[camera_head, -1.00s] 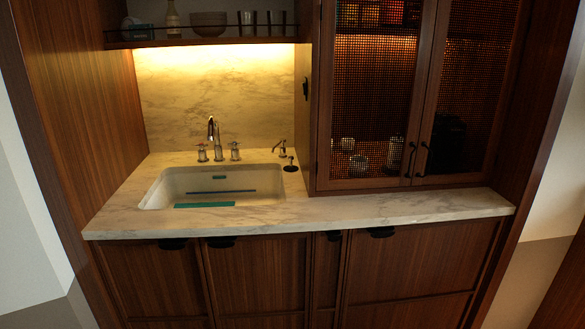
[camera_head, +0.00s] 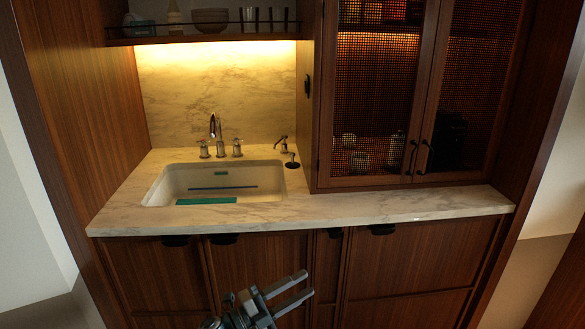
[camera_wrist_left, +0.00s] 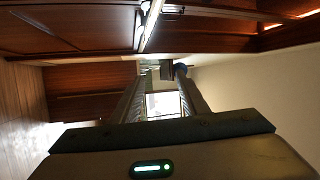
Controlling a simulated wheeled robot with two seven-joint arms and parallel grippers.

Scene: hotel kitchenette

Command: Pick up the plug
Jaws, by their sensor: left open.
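The plug (camera_head: 292,164) is a small dark disc with a short upright knob. It sits on the marble counter (camera_head: 390,207) just right of the sink's back right corner. The white sink (camera_head: 165,190) is set into the counter. My left gripper (camera_head: 307,283) is at the bottom of the head view, in front of the lower cabinets and below the counter edge, well apart from the plug. Its two fingers are parted and empty. They also show in the left wrist view (camera_wrist_left: 163,80), where the plug cannot be made out. My right gripper is not in view.
A tap (camera_head: 214,130) with two handles stands behind the sink, and a small dispenser (camera_head: 281,143) stands behind the plug. A tall mesh-door cabinet (camera_head: 375,110) rises to the plug's right. The counter's front right stretch is clear. A shelf (camera_head: 200,38) hangs above.

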